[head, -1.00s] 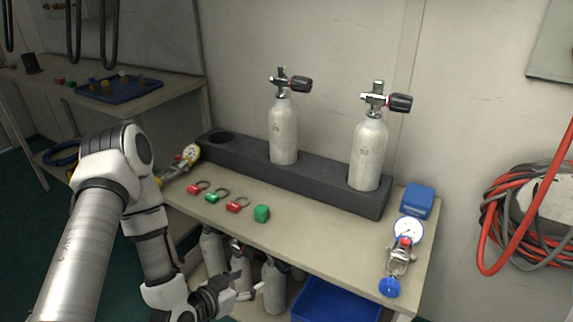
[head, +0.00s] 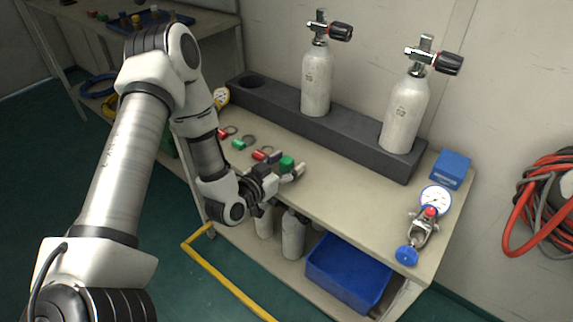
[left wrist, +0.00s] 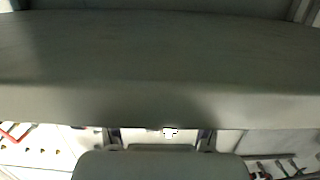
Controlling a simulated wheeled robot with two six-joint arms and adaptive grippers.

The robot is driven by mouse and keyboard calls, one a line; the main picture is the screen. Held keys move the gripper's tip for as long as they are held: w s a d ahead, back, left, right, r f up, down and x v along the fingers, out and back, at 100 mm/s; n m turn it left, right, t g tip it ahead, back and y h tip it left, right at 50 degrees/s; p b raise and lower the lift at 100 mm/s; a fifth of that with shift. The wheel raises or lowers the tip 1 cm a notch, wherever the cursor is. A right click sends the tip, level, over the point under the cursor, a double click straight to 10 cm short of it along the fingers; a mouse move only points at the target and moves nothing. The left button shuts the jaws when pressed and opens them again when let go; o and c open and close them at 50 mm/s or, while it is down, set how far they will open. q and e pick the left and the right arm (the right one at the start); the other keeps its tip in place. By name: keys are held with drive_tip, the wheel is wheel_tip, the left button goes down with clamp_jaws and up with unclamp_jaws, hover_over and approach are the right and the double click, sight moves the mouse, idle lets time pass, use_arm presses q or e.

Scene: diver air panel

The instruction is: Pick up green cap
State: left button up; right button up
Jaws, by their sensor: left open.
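The green cap (head: 287,162) is a small faceted block on the front part of the bench top. My left gripper (head: 286,168) is open at the cap. One pale fingertip shows to the right of the cap and the other finger to its left. I cannot tell whether either finger touches it. In the left wrist view a broad grey surface fills most of the picture, and I cannot make out the cap there. My right gripper is not in view.
Red and green ring tags (head: 239,144) lie left of the cap. Two grey cylinders (head: 405,110) stand in a black rack (head: 350,140). A gauge (head: 436,199) with a blue knob and a blue box (head: 451,168) are at right. A blue bin (head: 347,268) sits below.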

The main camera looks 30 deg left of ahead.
sight(287, 160)
use_arm(q)
drive_tip(key=c, duration=0.9)
drive_tip(key=shift+r, duration=0.25)
wheel_tip(287, 160, up, 3)
drive_tip(key=shift+f+p, duration=0.1)
drive_tip(key=shift+p, duration=0.6)
drive_tip(key=s+p, duration=0.2)
drive_tip(key=s, duration=0.3)
drive_tip(key=s+a+r+p, duration=0.1)
drive_tip(key=s+p, duration=0.1)
drive_tip(key=s, duration=0.3)
drive_tip(key=s+p, duration=0.3)
drive_tip(key=s, duration=0.3)
drive_tip(key=shift+a+r, duration=0.2)
drive_tip(key=shift+r, duration=0.1)
